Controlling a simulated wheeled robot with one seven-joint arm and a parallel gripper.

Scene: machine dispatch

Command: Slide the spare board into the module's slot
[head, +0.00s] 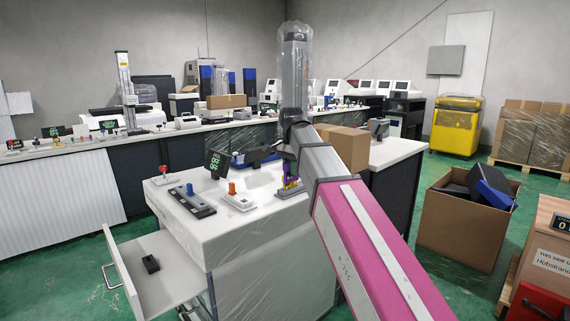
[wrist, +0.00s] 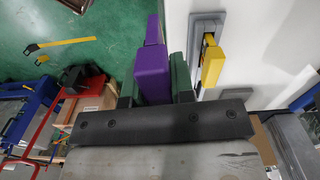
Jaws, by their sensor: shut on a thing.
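My gripper (wrist: 154,84) is shut on a purple piece (wrist: 153,72), which sits between its two dark green fingers in the wrist view; it seems to be the spare board or its handle. The purple also shows in the head view (head: 293,184), low at the right end of the white worktop. A grey base with an upright yellow piece (wrist: 212,62) stands beside the purple piece, to its right in the wrist view. A visible gap separates the purple piece from the yellow piece.
The white worktop (head: 240,222) also holds a panel with a blue knob (head: 190,195), a white box with an orange knob (head: 236,198), a red button (head: 165,172) and a green display (head: 218,163). An open drawer (head: 165,285) juts out below, with a small black block (head: 151,264) inside.

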